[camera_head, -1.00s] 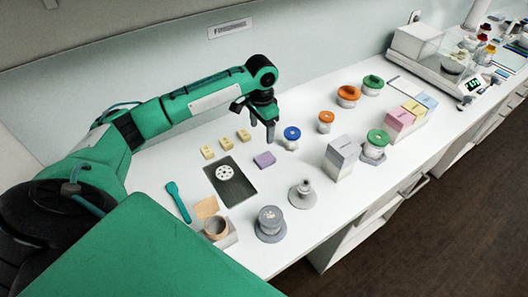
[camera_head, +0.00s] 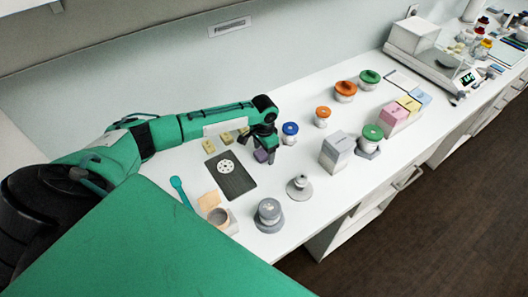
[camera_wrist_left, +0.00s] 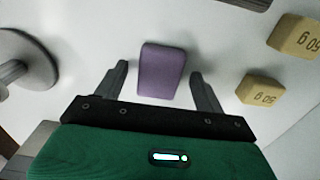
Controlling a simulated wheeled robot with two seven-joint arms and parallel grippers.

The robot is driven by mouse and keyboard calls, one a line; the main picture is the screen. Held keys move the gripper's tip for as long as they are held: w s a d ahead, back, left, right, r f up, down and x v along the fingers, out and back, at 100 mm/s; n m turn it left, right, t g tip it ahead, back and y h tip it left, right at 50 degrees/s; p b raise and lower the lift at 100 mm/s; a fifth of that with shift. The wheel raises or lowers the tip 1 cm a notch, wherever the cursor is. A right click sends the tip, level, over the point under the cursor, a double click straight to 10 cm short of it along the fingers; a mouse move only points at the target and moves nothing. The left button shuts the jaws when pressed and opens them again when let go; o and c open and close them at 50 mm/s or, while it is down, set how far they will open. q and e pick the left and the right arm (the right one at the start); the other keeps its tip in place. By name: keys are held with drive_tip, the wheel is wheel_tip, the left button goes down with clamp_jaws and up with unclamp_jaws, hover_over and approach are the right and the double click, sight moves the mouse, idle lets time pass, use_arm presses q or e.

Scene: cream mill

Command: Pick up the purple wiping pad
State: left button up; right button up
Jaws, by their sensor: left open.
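The purple wiping pad (camera_head: 262,155) lies on the white bench, partly hidden by my left gripper in the head view. In the left wrist view the pad (camera_wrist_left: 162,70) shows as a rounded purple block between the two fingers. My left gripper (camera_wrist_left: 161,85) is open, one finger on each side of the pad with a visible gap on both sides. In the head view my left gripper (camera_head: 264,148) points down over the pad. My right gripper is not in view.
Yellow blocks (camera_wrist_left: 262,90) stand close beside the left gripper. A dark plate with a white disc (camera_head: 230,176) lies nearby. A blue-lidded jar (camera_head: 290,133) stands just right of the gripper. A grey stemmed piece (camera_head: 299,188) and grey-lidded jar (camera_head: 269,215) stand nearer the front edge.

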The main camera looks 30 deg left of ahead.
sight(264, 152)
use_arm(q)
drive_tip(key=c, duration=1.1)
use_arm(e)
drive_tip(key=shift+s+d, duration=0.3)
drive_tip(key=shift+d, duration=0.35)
use_arm(q)
drive_tip(key=shift+o, duration=0.2)
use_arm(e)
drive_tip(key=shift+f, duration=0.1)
